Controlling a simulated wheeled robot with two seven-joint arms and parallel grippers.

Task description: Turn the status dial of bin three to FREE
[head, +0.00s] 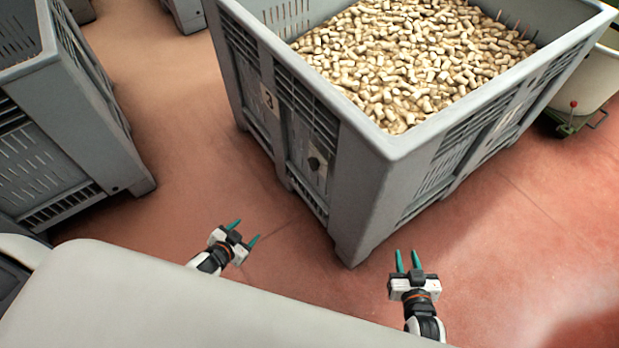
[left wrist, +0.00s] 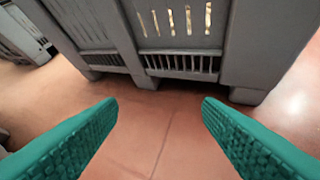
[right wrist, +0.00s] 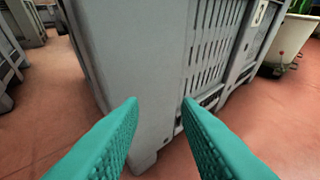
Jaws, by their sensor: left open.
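Bin three is the large grey crate (head: 361,195) full of corks (head: 400,65), with a "3" label (head: 269,99) on its left side. A small dark round dial (head: 315,162) sits on a pale plate on that same side. Its setting is too small to read. My left gripper (head: 245,231) is open and empty, low in front of the dial side and apart from the bin. The bin's lower wall (left wrist: 190,45) shows beyond its fingers in the left wrist view. My right gripper (head: 407,254) is part open and empty, before the bin's near corner (right wrist: 140,70). Neither wrist view shows the dial.
Another grey crate (head: 75,130) stands at the left, with a strip of bare red floor (head: 185,120) between it and bin three. A pale tub (head: 585,85) stands at the far right, beside a green part with a red knob. Open floor (head: 520,220) lies at the right.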

